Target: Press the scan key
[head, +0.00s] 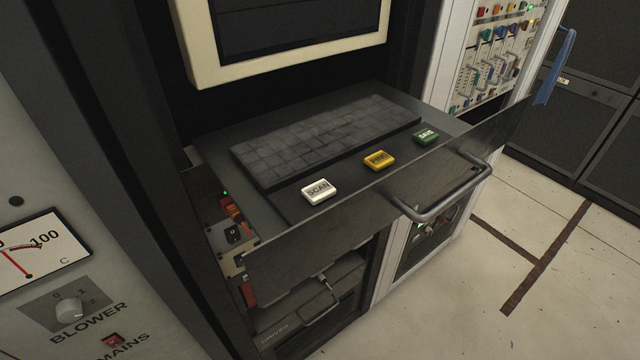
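The scan key (319,191) is a white, square-topped key marked SCAN. It sits at the front left of a pulled-out keyboard drawer (215,163), just in front of the dark keyboard (325,140). To its right on the same drawer are a yellow key (379,160) with small dark lettering and a green key (426,137) marked SAVE. Nothing covers the scan key. My gripper is not in the head view.
The drawer's front panel carries a grey bar handle (447,207) that sticks out. A cream-framed screen (290,72) stands above the keyboard. A panel with a blower knob (69,306) and a gauge (40,252) is at left. Open pale floor (440,300) lies at lower right.

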